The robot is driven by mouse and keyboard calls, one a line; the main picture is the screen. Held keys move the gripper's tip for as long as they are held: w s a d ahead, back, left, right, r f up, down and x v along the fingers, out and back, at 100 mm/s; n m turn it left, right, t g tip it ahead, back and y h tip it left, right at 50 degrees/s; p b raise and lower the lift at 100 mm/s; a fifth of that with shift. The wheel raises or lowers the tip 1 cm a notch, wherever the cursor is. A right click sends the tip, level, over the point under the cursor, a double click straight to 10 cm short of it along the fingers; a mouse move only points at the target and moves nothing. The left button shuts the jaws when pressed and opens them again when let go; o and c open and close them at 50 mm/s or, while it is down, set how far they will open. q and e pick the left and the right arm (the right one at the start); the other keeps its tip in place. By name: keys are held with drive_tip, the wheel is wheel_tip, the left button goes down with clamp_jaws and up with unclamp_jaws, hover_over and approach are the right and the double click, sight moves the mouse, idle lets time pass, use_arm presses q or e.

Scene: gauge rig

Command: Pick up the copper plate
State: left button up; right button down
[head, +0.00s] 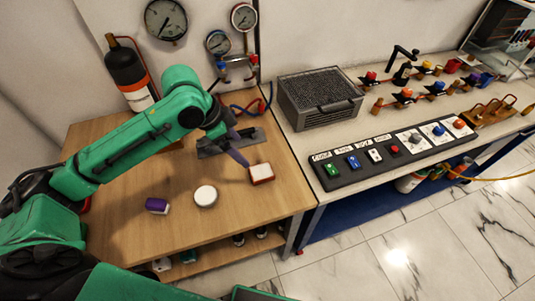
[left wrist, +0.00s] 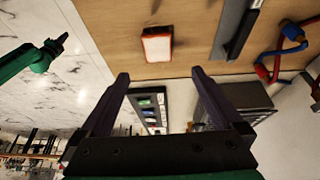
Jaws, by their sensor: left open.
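I cannot make out a plate of clear copper colour in either view. A white-topped block with red sides (head: 261,173) lies on the wooden table at its right part; it also shows in the left wrist view (left wrist: 157,45). My left gripper (head: 240,158) is above the table close to this block, its purple-grey fingers pointing down. In the left wrist view its fingers (left wrist: 160,76) are spread apart with nothing between them. A green arm with a dark tip, seemingly my right gripper (left wrist: 55,44), shows at the left of that view, too small to read.
A white round piece (head: 205,196) and a purple-and-white block (head: 157,206) lie on the wooden table (head: 255,213). A dark grey flat fixture (head: 215,148) lies behind my gripper. A grey box (head: 320,100) and switch panel (head: 390,155) stand on the right bench.

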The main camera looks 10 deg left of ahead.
use_arm(q)
drive_tip(key=p, duration=0.1)
hover_over(260, 172)
drive_tip(key=s+a, duration=0.2)
wheel_tip(260, 172, down, 7)
drive_tip(key=shift+r, duration=0.1)
drive_tip(key=x, duration=0.2)
drive_tip(key=p+x, duration=0.1)
drive_tip(key=x, duration=0.1)
drive_tip(key=w+x, duration=0.1)
drive_tip(key=x, duration=0.1)
drive_tip(key=shift+a+r+p, duration=0.1)
drive_tip(key=shift+p, duration=0.2)
drive_tip(key=shift+f, duration=0.25)
drive_tip(key=shift+s, duration=0.1)
drive_tip(key=c, duration=1.5)
clamp_jaws()
use_arm(e)
drive_tip(key=shift+s+r, duration=1.15)
drive_tip(key=shift+r, duration=0.1)
use_arm(q)
drive_tip(key=shift+r, duration=0.1)
